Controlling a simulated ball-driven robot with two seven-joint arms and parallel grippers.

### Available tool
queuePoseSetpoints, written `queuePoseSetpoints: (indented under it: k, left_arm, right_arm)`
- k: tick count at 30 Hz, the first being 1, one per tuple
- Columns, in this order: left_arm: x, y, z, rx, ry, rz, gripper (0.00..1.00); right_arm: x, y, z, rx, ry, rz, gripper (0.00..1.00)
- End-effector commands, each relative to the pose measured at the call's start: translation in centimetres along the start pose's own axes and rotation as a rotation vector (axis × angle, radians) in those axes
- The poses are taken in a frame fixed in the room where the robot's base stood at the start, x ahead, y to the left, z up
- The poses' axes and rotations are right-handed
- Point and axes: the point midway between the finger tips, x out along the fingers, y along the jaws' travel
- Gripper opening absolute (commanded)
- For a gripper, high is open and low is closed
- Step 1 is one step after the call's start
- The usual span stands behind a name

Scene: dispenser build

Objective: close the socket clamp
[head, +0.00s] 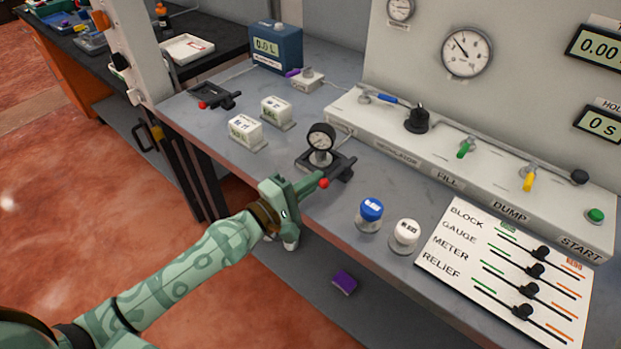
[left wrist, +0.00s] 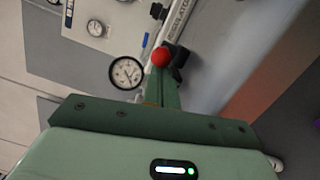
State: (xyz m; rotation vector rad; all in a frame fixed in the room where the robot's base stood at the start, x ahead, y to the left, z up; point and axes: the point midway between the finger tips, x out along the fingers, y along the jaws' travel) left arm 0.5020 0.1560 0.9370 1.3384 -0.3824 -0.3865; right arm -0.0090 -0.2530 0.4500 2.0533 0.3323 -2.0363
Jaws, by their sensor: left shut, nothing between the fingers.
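A black clamp (head: 340,170) sits on the grey bench near its front edge, with a round dial gauge (head: 321,138) standing upright in it. The clamp's lever ends in a red ball knob (head: 324,183) on the front side. My left gripper (head: 314,181) is shut and empty, its fingertips at the red knob; I cannot tell whether they touch. In the left wrist view the red knob (left wrist: 160,57) shows just beyond the fingertips (left wrist: 162,80), with the gauge (left wrist: 126,72) to the left. The right gripper is out of view.
A second black clamp (head: 222,98) with a red knob lies farther left. Two white blocks (head: 245,131) (head: 276,111) stand between. Blue-capped (head: 370,210) and white-capped (head: 406,232) parts stand to the right, before a panel of sliders (head: 470,262). A valve console (head: 470,165) runs behind.

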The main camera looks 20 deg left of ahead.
Motion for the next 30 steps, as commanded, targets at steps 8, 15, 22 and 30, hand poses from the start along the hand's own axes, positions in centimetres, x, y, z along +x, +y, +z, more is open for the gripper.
queuePoseSetpoints:
  k: [8,15,22,30]
  left_arm:
    - [0.0,0.2,0.5,0.003,0.045,0.010,0.00]
    - [0.0,0.2,0.9,0.002,0.085,0.018,0.00]
    - [0.0,0.3,1.7,0.004,0.163,0.033,0.00]
    - [0.2,-0.1,2.9,0.013,0.232,0.046,0.00]
  right_arm:
    - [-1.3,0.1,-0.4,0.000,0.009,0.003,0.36]
    - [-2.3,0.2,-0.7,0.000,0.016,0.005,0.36]
    - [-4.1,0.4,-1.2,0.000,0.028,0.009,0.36]
    - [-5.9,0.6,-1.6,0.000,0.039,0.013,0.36]
